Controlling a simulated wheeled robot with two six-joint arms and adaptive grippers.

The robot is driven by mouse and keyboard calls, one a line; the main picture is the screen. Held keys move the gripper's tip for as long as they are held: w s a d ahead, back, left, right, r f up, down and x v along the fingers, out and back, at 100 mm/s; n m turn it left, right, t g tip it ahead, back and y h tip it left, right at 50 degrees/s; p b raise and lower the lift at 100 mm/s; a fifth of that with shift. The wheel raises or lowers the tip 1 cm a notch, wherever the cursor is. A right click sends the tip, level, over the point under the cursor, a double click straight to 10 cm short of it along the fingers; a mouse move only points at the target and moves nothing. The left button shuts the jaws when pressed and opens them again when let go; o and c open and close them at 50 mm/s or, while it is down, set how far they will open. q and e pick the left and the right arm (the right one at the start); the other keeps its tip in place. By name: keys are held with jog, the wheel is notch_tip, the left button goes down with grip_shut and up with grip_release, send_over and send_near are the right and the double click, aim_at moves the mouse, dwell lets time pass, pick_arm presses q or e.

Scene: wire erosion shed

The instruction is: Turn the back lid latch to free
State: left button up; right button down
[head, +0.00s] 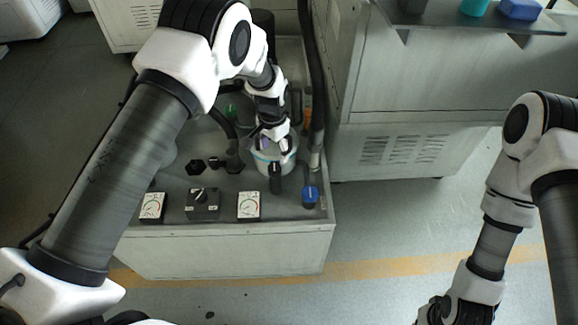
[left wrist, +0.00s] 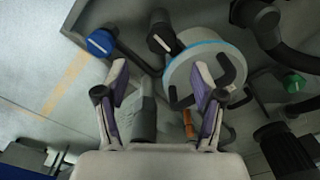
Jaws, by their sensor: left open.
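A round pot with a pale lid and a blue ring stands in the sunken top of a grey machine; its lid (left wrist: 194,72) shows in the left wrist view, and the pot (head: 264,163) is partly covered by my arm in the head view. Dark bracket-like parts (left wrist: 232,68) lie on the lid; I cannot tell which is the back latch or how it is turned. My left gripper (left wrist: 162,98) is open over the pot's back side, its right finger overlapping the lid in view. It also shows in the head view (head: 274,138). My right gripper (head: 450,312) is low at the right, fingers unclear.
A black handle (head: 275,178) stands in front of the pot, with a blue-handled valve (head: 310,195) to its right. Two dials (head: 152,207) (head: 249,206) and a switch box (head: 203,204) line the front edge. Hoses and a tall cabinet (head: 400,80) are close by.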

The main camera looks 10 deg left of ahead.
aim_at(274, 168)
pick_arm(q)
notch_tip(274, 168, down, 6)
jog(key=shift+a+f+p, duration=0.15)
jog(key=shift+f+p, duration=0.05)
jog(key=shift+p, duration=0.5)
jog(key=shift+f, duration=0.65)
jog(key=c, duration=1.1)
